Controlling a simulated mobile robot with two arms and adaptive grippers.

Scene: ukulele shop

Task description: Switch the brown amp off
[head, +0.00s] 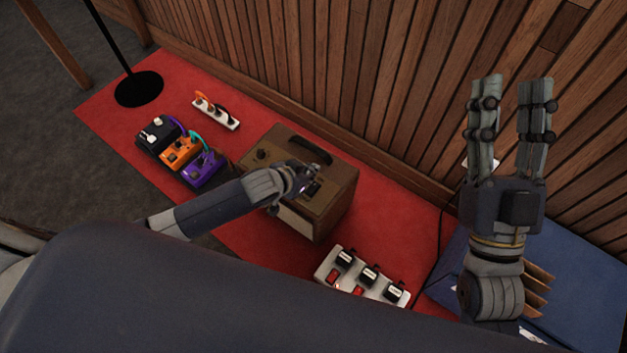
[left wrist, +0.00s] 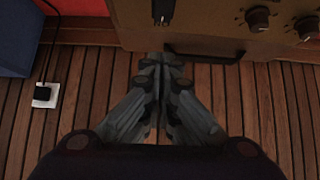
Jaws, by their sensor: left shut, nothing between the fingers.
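The brown amp (head: 340,200) stands on the red rug against the slatted wall, with a dark handle and a knob on its top. My left gripper (head: 310,178) is over the right part of the amp's top and hides some of it. In the left wrist view the shut, empty left gripper (left wrist: 162,62) points at the amp's panel (left wrist: 210,22). A small dark part (left wrist: 163,11), perhaps the switch, lies just beyond the fingertips, with knobs to the right. Contact and switch position cannot be told. My right gripper (head: 510,85) is raised at the right, fingers apart, empty.
A white power strip (head: 325,268) with black plugs and red switches lies in front of the amp. Coloured pedals (head: 180,152), a small white strip (head: 216,114) and a stand base (head: 139,89) are at left. A blue case (head: 590,265) is at right.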

